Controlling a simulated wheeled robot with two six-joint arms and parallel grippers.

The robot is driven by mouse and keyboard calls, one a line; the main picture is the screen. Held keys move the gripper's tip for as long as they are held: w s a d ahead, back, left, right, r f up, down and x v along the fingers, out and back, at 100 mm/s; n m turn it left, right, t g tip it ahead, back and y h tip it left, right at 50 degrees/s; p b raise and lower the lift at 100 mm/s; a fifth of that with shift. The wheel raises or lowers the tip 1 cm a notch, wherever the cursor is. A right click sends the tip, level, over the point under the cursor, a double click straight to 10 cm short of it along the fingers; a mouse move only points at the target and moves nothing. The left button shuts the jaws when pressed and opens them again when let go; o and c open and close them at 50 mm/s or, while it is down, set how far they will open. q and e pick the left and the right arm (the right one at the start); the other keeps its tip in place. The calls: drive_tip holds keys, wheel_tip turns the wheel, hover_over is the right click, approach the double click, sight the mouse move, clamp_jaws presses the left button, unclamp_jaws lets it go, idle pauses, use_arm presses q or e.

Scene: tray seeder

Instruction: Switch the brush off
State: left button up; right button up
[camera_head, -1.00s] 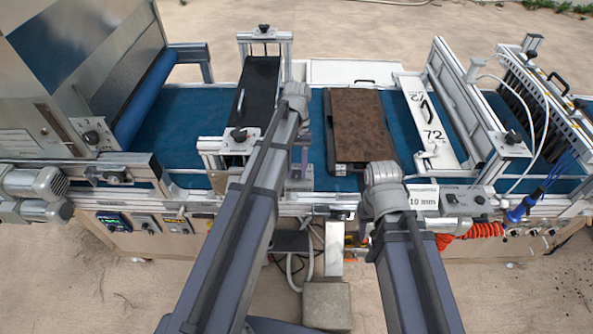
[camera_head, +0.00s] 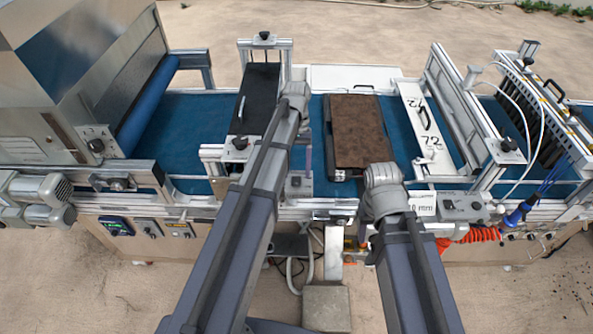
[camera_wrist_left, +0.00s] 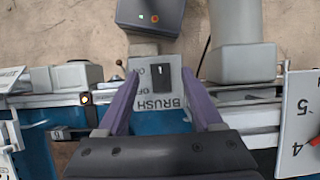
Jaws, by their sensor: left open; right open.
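The brush switch box (camera_wrist_left: 169,97) is a small grey box in the left wrist view, with upside-down lettering reading BRUSH, ON and OFF. A black rocker switch (camera_wrist_left: 153,84) with a white mark sits in its face. My left gripper (camera_wrist_left: 160,78) is open and empty, its purple fingers on either side of the box face; contact cannot be told. In the head view one purple finger of my left gripper (camera_head: 308,150) shows beside my arm, above a grey box (camera_head: 299,184) at the machine's front rail. My right gripper is hidden behind its arm.
A soil-filled tray (camera_head: 357,130) lies on the blue belt (camera_head: 185,110). A black-topped unit (camera_head: 257,95) spans the belt to its left. A dark box with a green light (camera_wrist_left: 150,14) and a grey housing (camera_wrist_left: 236,45) stand beyond the switch.

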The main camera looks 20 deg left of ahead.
sight(297, 177)
use_arm(q)
drive_tip(key=p+v, duration=0.3)
drive_tip(key=v, duration=0.2)
use_arm(e)
wheel_tip(297, 177, up, 4)
drive_tip(key=shift+r, duration=0.25)
use_arm(q)
drive_tip(key=shift+d, duration=0.1)
drive_tip(key=s+d+f+m+t+y+b, duration=0.1)
drive_tip(key=s+d+f+m+t+b, duration=0.1)
drive_tip(key=s+d, duration=0.4)
drive_tip(key=s+d+f+m+t+y+b, duration=0.1)
drive_tip(key=s+d+f+m+b, duration=0.4)
drive_tip(key=s, duration=0.5)
wheel_tip(297, 177, down, 2)
drive_tip(key=shift+d+f+t+y, duration=0.15)
drive_tip(key=shift+d+t+y, duration=0.15)
drive_tip(key=shift+d+t, duration=0.65)
use_arm(e)
wheel_tip(297, 177, down, 7)
drive_tip(key=shift+f, duration=0.2)
use_arm(q)
drive_tip(key=shift+s+d, duration=0.1)
drive_tip(key=shift+d, duration=0.05)
